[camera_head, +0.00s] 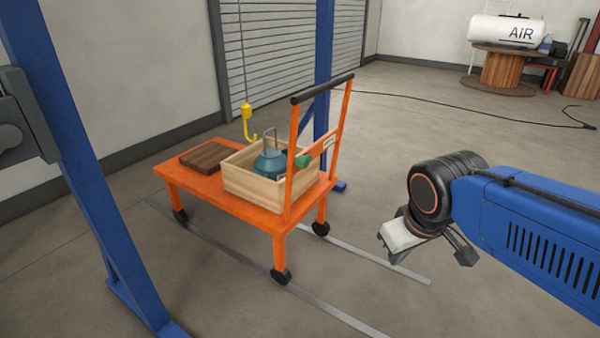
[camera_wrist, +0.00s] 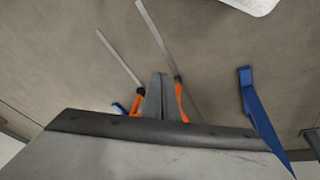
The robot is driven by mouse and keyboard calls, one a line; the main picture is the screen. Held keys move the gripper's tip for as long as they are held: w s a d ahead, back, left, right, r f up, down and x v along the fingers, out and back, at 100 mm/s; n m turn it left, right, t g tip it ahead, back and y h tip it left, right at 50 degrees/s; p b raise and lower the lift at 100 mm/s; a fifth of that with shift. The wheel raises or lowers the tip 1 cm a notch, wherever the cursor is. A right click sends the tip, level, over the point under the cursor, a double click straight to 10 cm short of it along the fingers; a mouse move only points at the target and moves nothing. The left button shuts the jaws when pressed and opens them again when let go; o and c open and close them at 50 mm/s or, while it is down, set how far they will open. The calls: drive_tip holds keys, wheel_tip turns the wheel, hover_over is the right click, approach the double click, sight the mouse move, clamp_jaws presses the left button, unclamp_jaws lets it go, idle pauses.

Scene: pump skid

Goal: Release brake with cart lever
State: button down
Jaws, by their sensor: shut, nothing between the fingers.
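An orange cart (camera_head: 240,217) stands on the floor in the head view, left of my gripper. Its push handle (camera_head: 322,88) is a black bar on two orange posts at the right end. The cart lever (camera_head: 322,147) is a red-orange bar with a green knob (camera_head: 303,161), set between the posts below the bar. My gripper (camera_head: 398,257) is shut and empty, hanging over the floor to the right of the cart and apart from it. In the wrist view its closed fingers (camera_wrist: 160,82) partly hide orange cart parts (camera_wrist: 180,98); the lever cannot be made out there.
The cart carries a wooden crate (camera_head: 260,190) with a teal object (camera_head: 270,164) and a brown board (camera_head: 204,155). A yellow hook (camera_head: 249,125) hangs behind it. Blue posts (camera_head: 75,150) stand around it. Two floor rails (camera_head: 335,315) run beneath. Floor between gripper and cart is clear.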

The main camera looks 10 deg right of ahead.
sight(307, 160)
drive_tip(key=w+a+f+n+h, duration=0.15)
drive_tip(key=w+n+h, duration=0.65)
drive_tip(key=w+n, duration=0.8)
drive_tip(key=w+a+f+n+t+h, duration=0.1)
drive_tip(key=w+a+f+n+t, duration=0.3)
drive_tip(key=w+a+n, duration=0.6)
drive_tip(key=w+a+t, duration=0.2)
drive_tip(key=w+a, duration=0.6)
drive_tip(key=a, duration=0.1)
drive_tip(key=shift+w+a+f+t+h, duration=0.2)
drive_tip(key=shift+w+t+h, duration=0.1)
drive_tip(key=shift+t, duration=0.1)
drive_tip(key=w+d, duration=0.8)
drive_tip(key=shift+w+r, duration=0.2)
drive_tip(key=shift+r, duration=0.25)
